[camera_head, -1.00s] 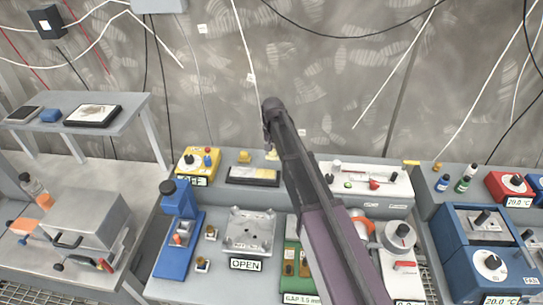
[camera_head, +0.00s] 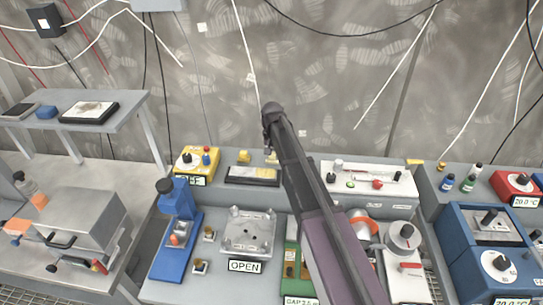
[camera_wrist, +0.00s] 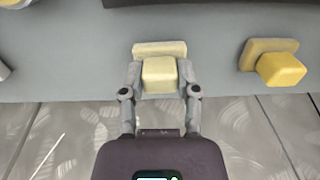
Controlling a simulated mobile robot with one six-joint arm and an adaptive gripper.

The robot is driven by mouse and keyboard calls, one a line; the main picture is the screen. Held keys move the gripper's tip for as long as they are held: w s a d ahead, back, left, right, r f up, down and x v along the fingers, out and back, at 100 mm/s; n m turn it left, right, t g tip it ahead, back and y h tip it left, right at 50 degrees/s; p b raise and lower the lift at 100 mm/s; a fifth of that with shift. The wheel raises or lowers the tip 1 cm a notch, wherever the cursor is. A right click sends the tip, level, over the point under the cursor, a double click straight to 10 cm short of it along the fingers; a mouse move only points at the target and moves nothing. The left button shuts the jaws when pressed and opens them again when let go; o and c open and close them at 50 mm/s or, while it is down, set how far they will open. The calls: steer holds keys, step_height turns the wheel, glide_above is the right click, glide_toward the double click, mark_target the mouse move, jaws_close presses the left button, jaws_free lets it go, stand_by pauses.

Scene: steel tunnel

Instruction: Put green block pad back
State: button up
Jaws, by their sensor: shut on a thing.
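In the wrist view my gripper (camera_wrist: 160,78) is shut on a pale cream-yellow block (camera_wrist: 160,70). The block has a wider flat pad (camera_wrist: 160,47) of similar colour at its far side, close to or against the grey surface; I cannot tell whether they touch. A stronger yellow block (camera_wrist: 282,68) on its own pad (camera_wrist: 258,50) is to the right, apart from my gripper. It also shows in the head view (camera_head: 244,156), at the bench's back edge. There the arm hides most of the held block. I see no clearly green block.
On the bench are a black-framed tray (camera_head: 252,176), a yellow control box (camera_head: 196,161), a white panel (camera_head: 367,179), a metal fixture (camera_head: 248,233) marked OPEN, a blue press (camera_head: 176,240) and a green gap device (camera_head: 291,262). The wall rises close behind.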

steer(key=shift+f, duration=0.2)
steer(key=o, duration=1)
steer(key=shift+r, duration=0.15)
step_height(320, 180, up, 12)
steer(key=p, duration=1.2)
